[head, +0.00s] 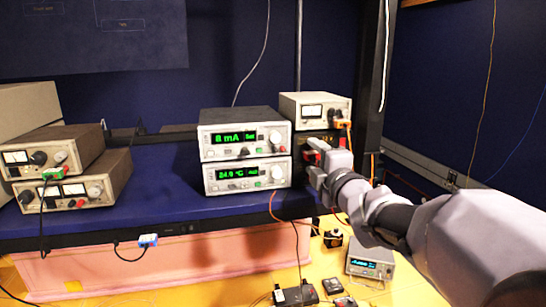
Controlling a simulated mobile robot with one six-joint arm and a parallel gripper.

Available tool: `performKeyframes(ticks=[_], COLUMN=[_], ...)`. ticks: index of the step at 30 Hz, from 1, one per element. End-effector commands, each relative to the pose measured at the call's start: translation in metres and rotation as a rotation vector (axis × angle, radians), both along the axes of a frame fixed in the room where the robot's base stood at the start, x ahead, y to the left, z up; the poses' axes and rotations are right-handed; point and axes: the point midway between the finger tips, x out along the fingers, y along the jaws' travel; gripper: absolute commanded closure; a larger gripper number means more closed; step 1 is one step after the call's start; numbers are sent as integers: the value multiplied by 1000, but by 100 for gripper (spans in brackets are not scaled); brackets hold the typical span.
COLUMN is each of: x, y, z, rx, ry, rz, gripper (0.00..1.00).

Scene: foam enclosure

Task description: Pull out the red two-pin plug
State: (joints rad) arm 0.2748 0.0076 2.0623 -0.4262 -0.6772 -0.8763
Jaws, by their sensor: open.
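My arm reaches in from the lower right. My gripper (312,160) is open in front of a dark-faced unit (322,138) on the shelf. A small red piece that looks like the red two-pin plug (309,157) shows at my fingertips, partly hidden by them. I cannot tell whether the fingers touch it or lie on both sides of it. The plug's pins and the socket are hidden.
An orange plug (343,124) sits on the beige meter unit (318,107) just above my gripper. Two stacked green-display instruments (243,140) stand close on the left. A green plug (53,173) is far left. A blue plug (148,240) hangs below the shelf edge.

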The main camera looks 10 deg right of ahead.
Motion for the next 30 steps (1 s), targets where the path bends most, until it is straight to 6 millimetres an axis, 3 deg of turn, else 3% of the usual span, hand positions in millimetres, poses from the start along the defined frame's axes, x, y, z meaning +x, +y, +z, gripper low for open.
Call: performKeyframes(ticks=[11,19,30], x=[0,0,0], y=[0,0,0], z=[0,0,0], rx=[-1,-1,-1], ry=[-1,0,0], rz=[0,0,0], gripper=[47,100,100])
